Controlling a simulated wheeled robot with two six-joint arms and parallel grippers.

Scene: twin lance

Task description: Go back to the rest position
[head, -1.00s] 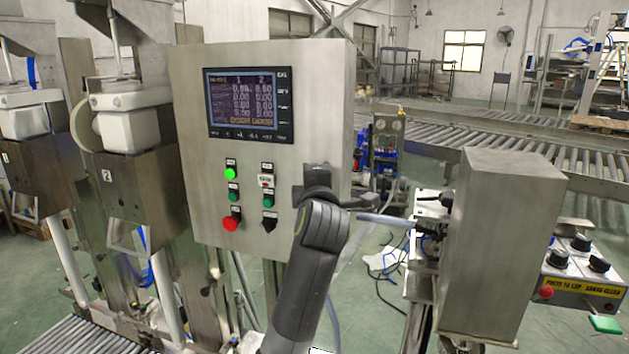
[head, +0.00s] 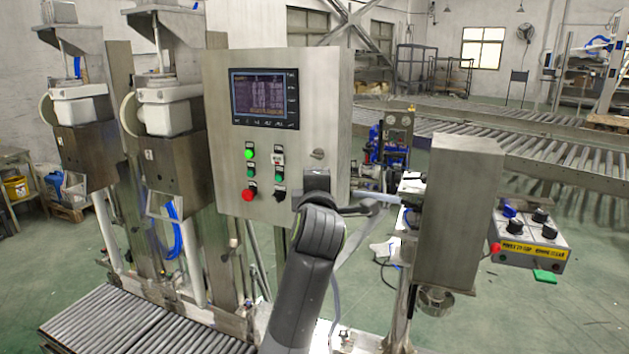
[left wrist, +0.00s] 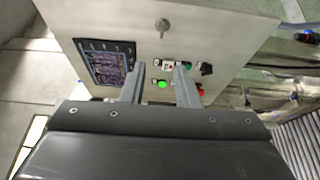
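The control cabinet (head: 290,65) stands in front of me with a screen (head: 264,97), a lit green button (head: 248,154) and a red button (head: 249,195). A grey arm of mine rises from the bottom middle in the head view and overlaps the cabinet's lower right; its gripper cannot be made out clearly there. In the left wrist view my left gripper (left wrist: 158,60) has its two fingers apart with nothing between them. Behind the fingers are the cabinet's screen (left wrist: 104,66) and the lit green button (left wrist: 162,85). My right gripper is not in view.
Two filling spouts (head: 170,100) stand at the left above a roller conveyor (head: 110,325). A metal box (head: 460,215) on a post and a knob box (head: 530,250) stand at the right. Green floor is open at the lower right.

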